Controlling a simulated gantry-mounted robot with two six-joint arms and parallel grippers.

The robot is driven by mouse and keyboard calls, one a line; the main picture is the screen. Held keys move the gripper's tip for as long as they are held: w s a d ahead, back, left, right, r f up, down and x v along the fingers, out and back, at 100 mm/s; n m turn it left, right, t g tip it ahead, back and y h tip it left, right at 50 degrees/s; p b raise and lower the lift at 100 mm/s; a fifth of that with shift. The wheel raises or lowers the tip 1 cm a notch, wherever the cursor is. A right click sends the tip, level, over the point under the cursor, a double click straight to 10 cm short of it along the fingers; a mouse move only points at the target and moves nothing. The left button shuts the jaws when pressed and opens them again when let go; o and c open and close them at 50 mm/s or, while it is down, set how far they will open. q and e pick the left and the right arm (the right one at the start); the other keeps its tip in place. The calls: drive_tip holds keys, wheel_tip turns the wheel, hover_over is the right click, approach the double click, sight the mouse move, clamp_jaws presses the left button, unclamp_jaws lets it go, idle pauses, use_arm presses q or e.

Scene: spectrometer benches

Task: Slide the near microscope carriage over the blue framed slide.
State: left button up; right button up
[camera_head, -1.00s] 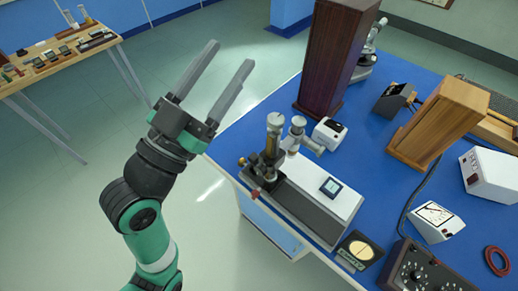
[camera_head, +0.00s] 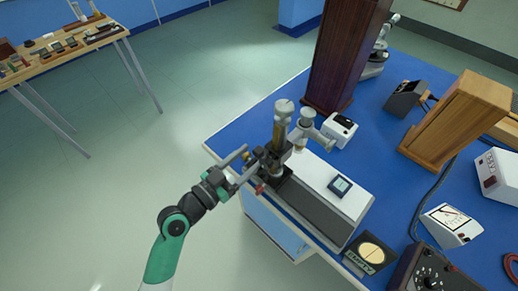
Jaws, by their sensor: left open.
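The near microscope carriage (camera_head: 276,150), dark with a brass tube and grey side barrel, stands at the left end of its dark rail (camera_head: 306,209). The blue framed slide (camera_head: 340,186) lies on the white top (camera_head: 318,174) of that bench, right of the carriage and apart from it. My left gripper (camera_head: 250,167) is open at the left side of the carriage, its fingers pointing towards the carriage's lower part. I cannot tell whether the fingers touch it. My right gripper is not in view.
A tall dark wooden cabinet (camera_head: 340,58) stands behind the carriage, with a small white box (camera_head: 339,130) near it. Open floor lies left of the blue table.

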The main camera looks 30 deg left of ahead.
sight(256, 153)
use_arm(q)
drive_tip(key=x, duration=0.4)
clamp_jaws()
idle(1.4)
